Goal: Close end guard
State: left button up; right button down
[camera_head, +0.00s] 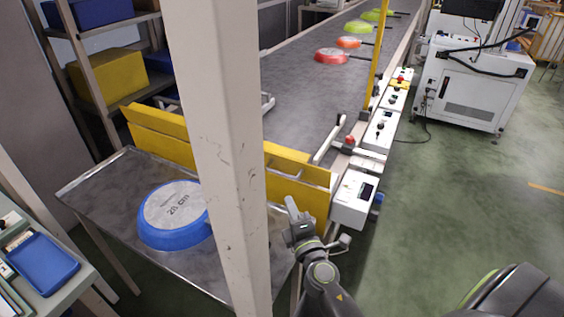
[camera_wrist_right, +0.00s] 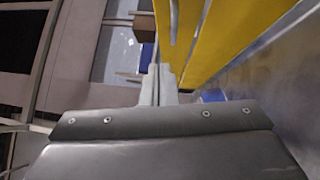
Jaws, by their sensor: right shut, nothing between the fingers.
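The yellow end guard (camera_head: 298,195) spans the near end of the conveyor as two long yellow boards, one behind the other. A post hides its middle. Its yellow boards also fill the upper right of the right wrist view (camera_wrist_right: 235,35). My right gripper (camera_head: 293,208) is in front of the guard's right part, close to its lower edge; I cannot tell whether it touches. In the right wrist view its fingers (camera_wrist_right: 159,80) are shut together with nothing between them, left of the yellow boards. My left gripper is not in view.
A pale post (camera_head: 225,130) stands upright in front. A blue pan (camera_head: 175,237) lies on the grey end table (camera_head: 105,200). Red, orange and green pans sit far up the conveyor belt (camera_head: 290,90). A white control box (camera_head: 352,205) stands right of the guard. Green floor at right is open.

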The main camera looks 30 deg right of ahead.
jog(key=w, duration=0.1)
jog(key=p, duration=0.2)
send_near(281, 157)
jog(key=w+a, duration=0.2)
jog(key=w, duration=0.1)
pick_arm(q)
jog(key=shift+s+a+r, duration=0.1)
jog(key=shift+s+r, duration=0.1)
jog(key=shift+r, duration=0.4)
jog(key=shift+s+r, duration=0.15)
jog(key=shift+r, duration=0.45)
pick_arm(e)
jog(key=shift+w+d+r, duration=0.2)
jog(key=shift+w+d, duration=0.5)
jog(key=shift+d, duration=0.1)
jog(key=shift+w+d+r, duration=0.25)
jog(key=shift+w+d, duration=0.4)
jog(key=shift+d, duration=0.1)
